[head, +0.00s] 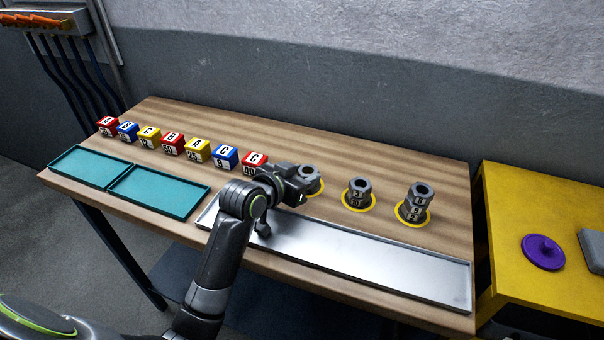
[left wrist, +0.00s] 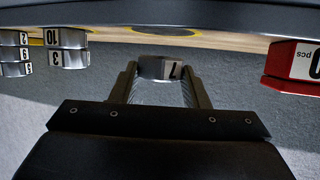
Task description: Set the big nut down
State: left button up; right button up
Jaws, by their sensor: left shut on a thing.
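My left gripper (head: 302,192) is shut on a grey hex nut (head: 309,176) at the leftmost yellow-ringed spot (head: 320,190). In the left wrist view, which is upside down, the nut (left wrist: 158,68) sits between the fingers with a black digit that looks like 7. There a gap shows between the nut and the ringed spot (left wrist: 165,31), which looks bare. A stack of two nuts (head: 357,193) stands on the middle ringed spot, and a taller stack (head: 416,204) on the right one. My right gripper is not in view.
A row of red, blue and yellow labelled boxes (head: 172,144) ends just left of my gripper. Two teal trays (head: 157,192) lie at the left, and a long metal tray (head: 345,252) lies along the front. A yellow table (head: 550,285) holds a purple lidded disc (head: 543,252).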

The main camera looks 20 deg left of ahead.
pick_arm(q)
jog(key=shift+s+f, duration=0.25)
jog(key=shift+f, duration=0.35)
jog(key=o, duration=1.1)
jog(key=shift+f, duration=0.1)
jog(key=shift+r, duration=0.6)
jog(key=v, duration=1.1)
jog(key=shift+s+r, duration=0.15)
jog(key=shift+r, duration=0.25)
jog(key=shift+s+a, duration=0.1)
jog(key=shift+s, duration=0.05)
